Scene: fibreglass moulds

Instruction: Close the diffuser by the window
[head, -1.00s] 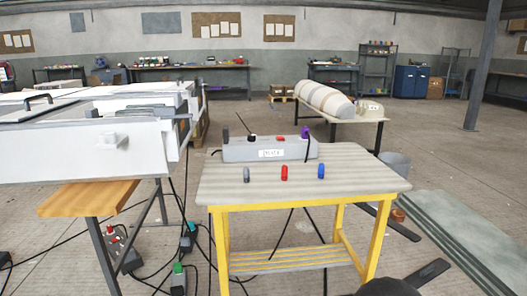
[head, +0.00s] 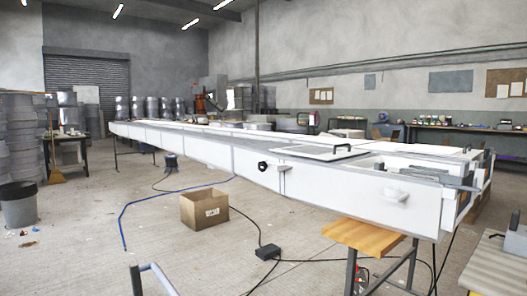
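I cannot make out a diffuser or a window in the head view. A long white mould (head: 225,150) runs from the far left to the near right. It has a lid panel with a black handle (head: 342,148), a black round knob (head: 263,166) on its side and pale fittings on its near face. Whether any of these belongs to a diffuser, I cannot tell. My gripper is not in view.
An open cardboard box (head: 204,209) and a black cable box (head: 267,252) lie on the floor, with cables and a blue hose (head: 124,220). A wooden-topped stand (head: 362,238) is at front right. A grey bin (head: 18,205) stands left.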

